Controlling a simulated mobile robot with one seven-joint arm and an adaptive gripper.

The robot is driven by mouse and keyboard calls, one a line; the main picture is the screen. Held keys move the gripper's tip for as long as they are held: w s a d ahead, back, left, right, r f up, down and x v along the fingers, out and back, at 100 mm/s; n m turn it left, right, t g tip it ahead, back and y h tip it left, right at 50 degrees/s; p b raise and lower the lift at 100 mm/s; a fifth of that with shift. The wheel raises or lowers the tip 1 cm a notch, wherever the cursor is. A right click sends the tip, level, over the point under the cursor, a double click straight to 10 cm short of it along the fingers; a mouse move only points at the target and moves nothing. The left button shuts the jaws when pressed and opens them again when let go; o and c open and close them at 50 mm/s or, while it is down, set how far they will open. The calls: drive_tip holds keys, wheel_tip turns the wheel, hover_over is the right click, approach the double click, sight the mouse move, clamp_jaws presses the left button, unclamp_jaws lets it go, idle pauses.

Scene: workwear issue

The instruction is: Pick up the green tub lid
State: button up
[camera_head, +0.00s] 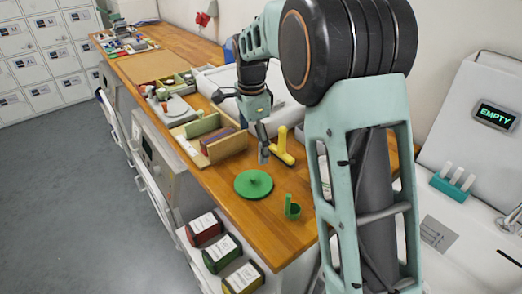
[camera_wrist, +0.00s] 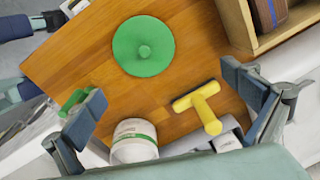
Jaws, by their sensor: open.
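The green tub lid (camera_head: 254,183) lies flat on the wooden counter near its front end. It is a round disc with a small knob in the middle. In the wrist view the lid (camera_wrist: 143,47) shows whole, beyond my fingertips and up from the middle. My gripper (camera_head: 264,155) hangs above the counter, behind the lid in the head view, apart from it. In the wrist view my gripper (camera_wrist: 165,95) has its two fingers spread wide with nothing held between them.
A yellow-handled squeegee (camera_wrist: 207,110), a white tub (camera_wrist: 134,140) and a green holder (camera_head: 292,207) stand near the lid. A wooden box (camera_head: 217,143) is to its left. Red, green and yellow containers (camera_head: 205,228) sit below the counter edge. Bare wood surrounds the lid.

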drive_tip(key=n+g, duration=0.1)
hover_over(254, 177)
wheel_tip(254, 177, down, 7)
drive_tip(key=shift+r+p, duration=0.2)
drive_tip(key=shift+p, duration=0.15)
drive_tip(key=shift+f+p, duration=0.5)
drive_tip(key=shift+f, duration=2.45)
drive_tip(key=shift+c, duration=0.6)
drive_tip(key=shift+s, duration=0.1)
drive_tip(key=c, duration=1.5)
